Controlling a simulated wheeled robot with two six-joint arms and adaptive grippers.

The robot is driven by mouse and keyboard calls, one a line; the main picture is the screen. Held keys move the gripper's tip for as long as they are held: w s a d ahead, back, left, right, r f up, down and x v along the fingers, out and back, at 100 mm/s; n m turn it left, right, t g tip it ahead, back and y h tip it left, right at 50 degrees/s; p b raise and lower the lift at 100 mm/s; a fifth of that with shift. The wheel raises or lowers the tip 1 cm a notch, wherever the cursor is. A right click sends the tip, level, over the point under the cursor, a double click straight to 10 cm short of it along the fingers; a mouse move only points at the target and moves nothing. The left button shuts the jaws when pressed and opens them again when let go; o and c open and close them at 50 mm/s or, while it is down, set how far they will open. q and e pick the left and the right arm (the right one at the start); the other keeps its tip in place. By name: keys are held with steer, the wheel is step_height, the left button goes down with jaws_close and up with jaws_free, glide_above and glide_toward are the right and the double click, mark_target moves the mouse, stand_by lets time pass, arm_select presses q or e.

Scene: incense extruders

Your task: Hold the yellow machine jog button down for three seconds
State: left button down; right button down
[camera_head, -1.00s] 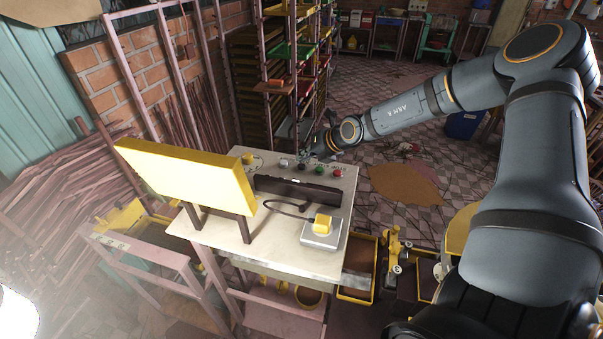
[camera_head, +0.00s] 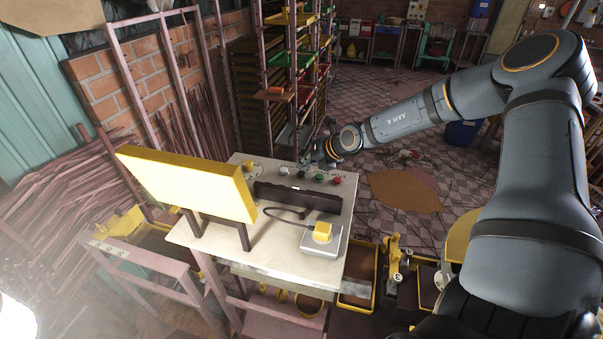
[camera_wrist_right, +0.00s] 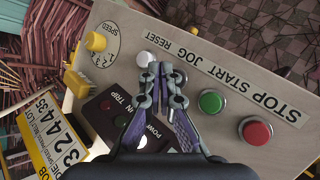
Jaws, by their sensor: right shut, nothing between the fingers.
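The control panel (camera_head: 228,231) holds a row of buttons along its far edge. In the right wrist view its labels read STOP, START, JOG and RESET. The red (camera_wrist_right: 256,131), green (camera_wrist_right: 211,102) and white (camera_wrist_right: 145,59) buttons show there. The JOG position lies between the green and white ones, and my fingers hide it. My right gripper (camera_wrist_right: 162,72) is shut and empty, its tips over that spot; I cannot tell whether they touch. In the head view the right gripper (camera_head: 306,161) is at the panel's far edge. My left gripper is not in view.
A yellow-topped grey switch box (camera_head: 334,242) sits at the panel's near right corner. A yellow board (camera_head: 185,182) stands at left. A yellow speed knob (camera_wrist_right: 96,41) is beside the white button. A tall rack (camera_head: 295,75) stands behind the panel.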

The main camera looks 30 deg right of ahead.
mark_target(304, 174)
steer(key=shift+f, duration=0.2)
steer(key=shift+f+b, duration=0.25)
steer(key=shift+b, duration=0.1)
steer(key=shift+f+b, duration=0.55)
stand_by(0.7)
steer(key=shift+r, duration=0.1)
stand_by(3.3)
steer(key=shift+r+p, duration=0.9)
steer(key=shift+p, duration=0.05)
step_height(304, 174, up, 5)
steer(key=p, duration=0.5)
